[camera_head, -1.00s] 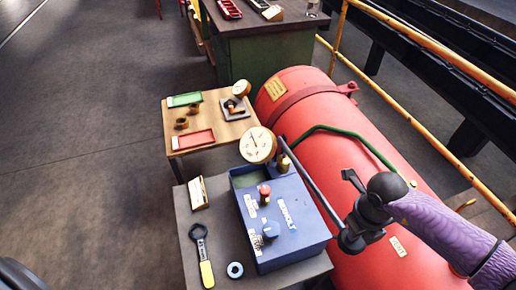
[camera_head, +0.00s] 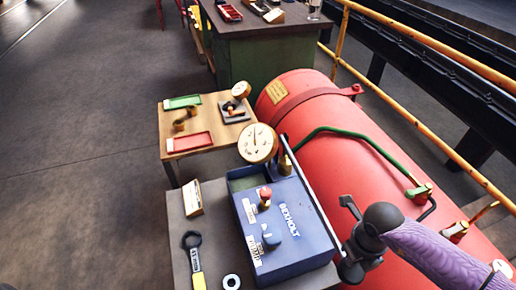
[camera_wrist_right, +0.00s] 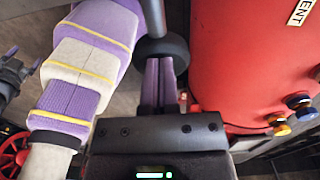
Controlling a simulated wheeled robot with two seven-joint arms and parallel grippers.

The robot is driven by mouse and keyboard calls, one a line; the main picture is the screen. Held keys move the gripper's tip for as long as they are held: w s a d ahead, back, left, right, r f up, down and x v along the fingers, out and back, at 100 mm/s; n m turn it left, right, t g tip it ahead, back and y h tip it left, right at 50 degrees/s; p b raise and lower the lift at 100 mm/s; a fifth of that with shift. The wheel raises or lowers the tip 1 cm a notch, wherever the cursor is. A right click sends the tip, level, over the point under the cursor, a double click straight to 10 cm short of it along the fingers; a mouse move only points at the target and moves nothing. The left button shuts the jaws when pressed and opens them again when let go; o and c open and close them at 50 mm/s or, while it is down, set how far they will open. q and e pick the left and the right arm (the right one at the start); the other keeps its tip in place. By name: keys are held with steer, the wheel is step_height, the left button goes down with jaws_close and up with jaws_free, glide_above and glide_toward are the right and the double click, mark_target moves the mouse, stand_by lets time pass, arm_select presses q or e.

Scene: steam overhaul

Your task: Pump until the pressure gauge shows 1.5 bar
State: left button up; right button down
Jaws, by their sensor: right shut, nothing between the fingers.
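A long grey lever (camera_head: 312,195) slopes along the box's right side towards my right gripper (camera_head: 350,262). In the right wrist view, my shut, empty fingers (camera_wrist_right: 158,75) are at a black round part (camera_wrist_right: 172,46); I cannot tell whether they touch it. My left gripper is out of view.
A red boiler (camera_head: 340,150) with a green pipe (camera_head: 350,133) lies close on the right. A wrench (camera_head: 194,262), a ring (camera_head: 231,282) and a small sign (camera_head: 192,198) lie left of the pump. Behind is a wooden table (camera_head: 200,150) with trays and a second gauge.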

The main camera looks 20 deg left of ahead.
steer(key=shift+a+f+b, duration=0.1)
steer(key=shift+f+b, duration=0.25)
steer(key=shift+f, duration=0.4)
steer(key=shift+w+r, duration=0.1)
steer(key=shift+r, duration=0.1)
arm_select(q)
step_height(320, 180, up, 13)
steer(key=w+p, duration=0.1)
steer(key=p, duration=1.3)
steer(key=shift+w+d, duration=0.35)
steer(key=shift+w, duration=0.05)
arm_select(e)
step_height(320, 180, up, 16)
steer(key=shift+r, duration=0.2)
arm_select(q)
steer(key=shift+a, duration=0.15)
